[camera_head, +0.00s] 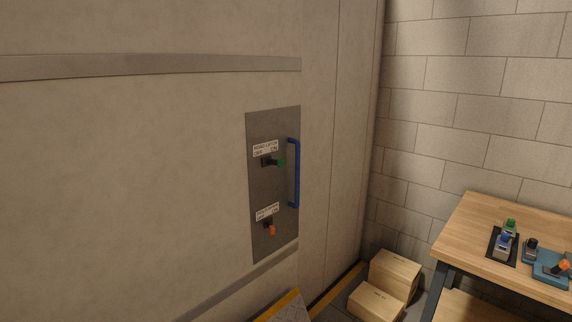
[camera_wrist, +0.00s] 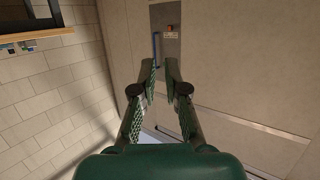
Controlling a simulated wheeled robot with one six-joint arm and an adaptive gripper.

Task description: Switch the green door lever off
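The green door lever (camera_head: 280,163) is on the upper part of a dark metal plate (camera_head: 262,190) on the door. It points right, toward the ON side of its label (camera_head: 265,149). An orange-tipped lever (camera_head: 272,230) sits lower on the same plate and hangs down. In the wrist view the plate (camera_wrist: 173,50) shows beyond my gripper (camera_wrist: 162,66), and an orange-red spot shows on it. The green lever cannot be made out there. My gripper is open and empty, with a gap between its fingers, apart from the plate. It does not show in the head view.
A blue vertical handle (camera_head: 294,172) stands on the plate's right edge, close to the green lever. A wooden table (camera_head: 500,225) at the right holds more small levers.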

